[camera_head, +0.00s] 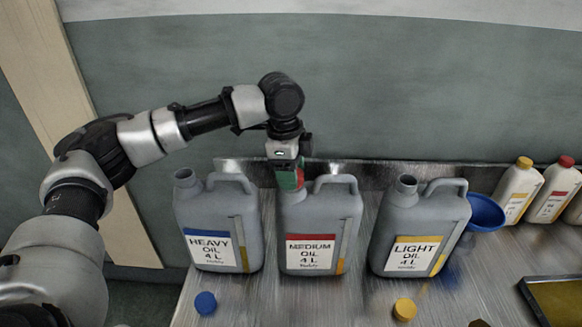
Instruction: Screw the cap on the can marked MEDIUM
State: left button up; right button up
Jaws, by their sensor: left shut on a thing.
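The MEDIUM can (318,225) is a grey jug with a red-striped label, standing upright in the middle of three cans on the metal table. My left gripper (291,177) reaches in from above and is at the can's neck. It is shut on a red cap (300,178), of which only a small part shows beside the green finger. The cap is at the top of the neck; I cannot tell whether it sits on the thread. My right gripper is not in view.
The HEAVY can (217,220) stands left and the LIGHT can (418,225) right, both uncapped. A blue cap (205,303) and a yellow cap (404,309) lie in front. A blue funnel (486,212), several bottles (549,193) and a tray (527,293) are at right.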

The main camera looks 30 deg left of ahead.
pick_arm(q)
jog(key=shift+f, duration=0.1)
jog(key=o, duration=1)
jog(key=r, duration=0.7)
jog(key=a+r, duration=0.1)
jog(key=r, duration=0.2)
jog(key=shift+s+a+r+b, duration=0.1)
jog(key=shift+s+r+b, duration=0.05)
jog(key=shift+r+b, duration=0.2)
jog(key=shift+f, duration=0.1)
